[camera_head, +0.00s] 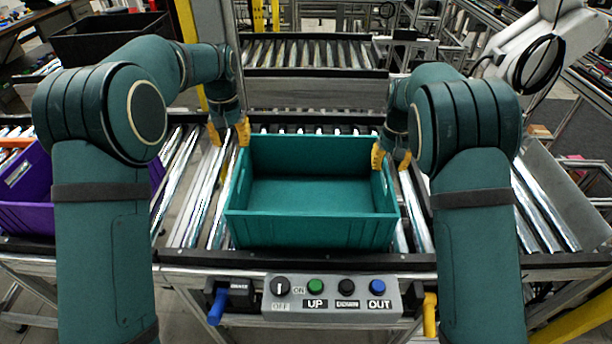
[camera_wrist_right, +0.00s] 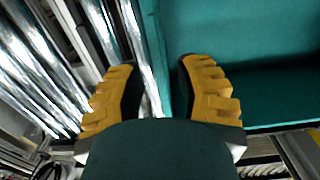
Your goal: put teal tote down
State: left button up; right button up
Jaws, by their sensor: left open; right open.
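The teal tote (camera_head: 312,229) sits upright and empty on the roller conveyor, in the middle of the head view. My left gripper (camera_head: 229,133) is open at the tote's left wall near the back corner, with one yellow finger outside and the other close to the rim. My right gripper (camera_head: 391,158) is open at the tote's right wall. In the right wrist view, its yellow fingers (camera_wrist_right: 160,90) are spread, with the tote's wall (camera_wrist_right: 176,60) running between them. I cannot tell whether the fingers touch the tote.
A control box (camera_head: 333,297) with buttons is on the conveyor's front edge, between a blue handle (camera_head: 217,306) and a yellow handle (camera_head: 430,314). A purple tote (camera_head: 28,190) is at the left. Bare rollers (camera_head: 190,190) flank the teal tote.

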notch_tip(320, 180, up, 7)
jog(key=shift+r, duration=0.1)
dwell(0.7)
